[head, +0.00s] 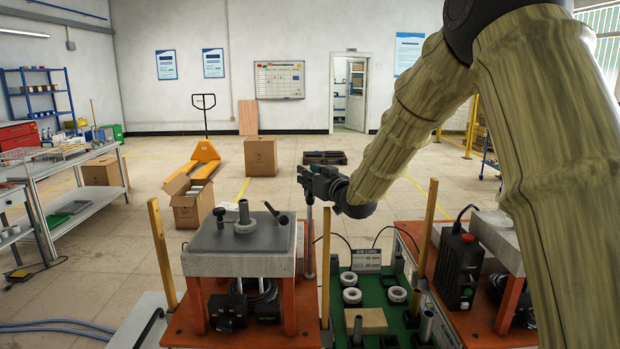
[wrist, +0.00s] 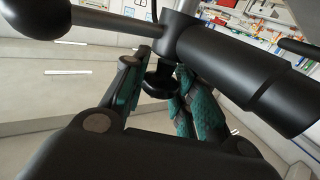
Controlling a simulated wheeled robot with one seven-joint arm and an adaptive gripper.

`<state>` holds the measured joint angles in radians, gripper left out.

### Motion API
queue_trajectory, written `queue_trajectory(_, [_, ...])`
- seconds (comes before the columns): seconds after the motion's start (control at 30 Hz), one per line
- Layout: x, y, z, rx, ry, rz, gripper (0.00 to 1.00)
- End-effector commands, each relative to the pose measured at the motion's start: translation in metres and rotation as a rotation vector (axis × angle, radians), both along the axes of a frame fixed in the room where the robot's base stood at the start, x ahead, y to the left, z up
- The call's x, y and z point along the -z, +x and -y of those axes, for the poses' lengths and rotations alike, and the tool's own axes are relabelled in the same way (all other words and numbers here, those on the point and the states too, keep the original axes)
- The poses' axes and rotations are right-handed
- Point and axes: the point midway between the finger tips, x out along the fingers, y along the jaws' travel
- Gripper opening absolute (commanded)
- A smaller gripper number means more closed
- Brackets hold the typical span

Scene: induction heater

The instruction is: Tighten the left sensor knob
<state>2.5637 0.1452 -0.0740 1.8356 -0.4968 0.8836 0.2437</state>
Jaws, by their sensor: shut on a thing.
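My gripper (head: 306,180) is above and behind the right edge of the left heater station, at the top of an upright metal post (head: 309,240). In the wrist view, the teal-padded fingers of my gripper (wrist: 156,85) are closed around a small black knob (wrist: 160,80), which they partly hide. The knob sits under a dark collar joined to a thick black cylinder (wrist: 245,72) and a thin rod with a black ball end (wrist: 38,14). In the head view, the knob is too small and covered to make out.
The left station's grey top plate (head: 240,240) carries a grey upright cylinder (head: 244,212) and a small black knob-like part (head: 219,214). A green tray (head: 372,312) with several rings lies to the right. A wooden upright (head: 326,250) stands close beside the post.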

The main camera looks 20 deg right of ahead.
Motion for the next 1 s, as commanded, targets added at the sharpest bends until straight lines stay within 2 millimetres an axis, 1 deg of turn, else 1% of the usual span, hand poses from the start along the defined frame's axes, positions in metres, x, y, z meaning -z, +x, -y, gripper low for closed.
queue_trajectory(0.03, [-0.006, 0.001, 0.001, 0.002, 0.001, 0.009, 0.04])
queue_trajectory(0.27, [-0.007, 0.001, 0.002, 0.002, 0.001, 0.010, 0.04])
queue_trajectory(0.3, [-0.007, 0.001, 0.002, 0.002, 0.002, 0.011, 0.35])
queue_trajectory(0.4, [-0.006, 0.001, 0.001, 0.001, 0.001, 0.010, 0.51])
queue_trajectory(0.77, [-0.003, -0.001, 0.001, 0.000, 0.001, 0.004, 0.51])
queue_trajectory(0.87, [-0.003, -0.008, 0.003, 0.000, 0.001, 0.004, 0.51])
queue_trajectory(1.0, [-0.003, -0.028, 0.008, 0.001, 0.003, 0.002, 0.51])
